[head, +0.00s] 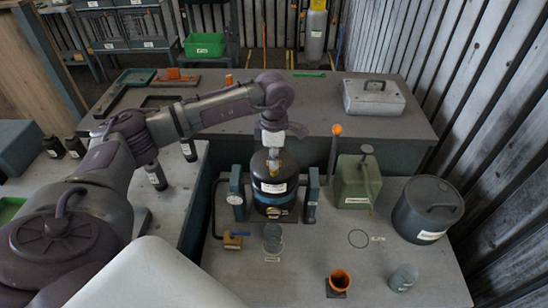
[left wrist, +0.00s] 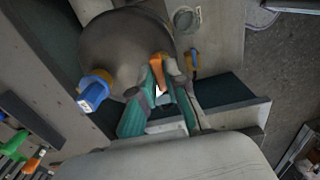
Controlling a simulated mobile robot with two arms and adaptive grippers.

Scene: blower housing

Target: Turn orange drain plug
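The dark, round blower housing (head: 272,187) stands upright in a blue frame on the front table. It also shows in the left wrist view (left wrist: 125,45) from above. In the left wrist view an orange piece (left wrist: 158,68), which looks like the drain plug, is at the housing's edge. My left gripper (left wrist: 160,76) has its teal and grey fingers on either side of it. Whether they press on it cannot be told. My right gripper is not in view.
A blue and yellow fitting (left wrist: 96,90) sticks out of the housing. A green box (head: 357,183) with a lever and a grey drum (head: 427,209) stand to the right.

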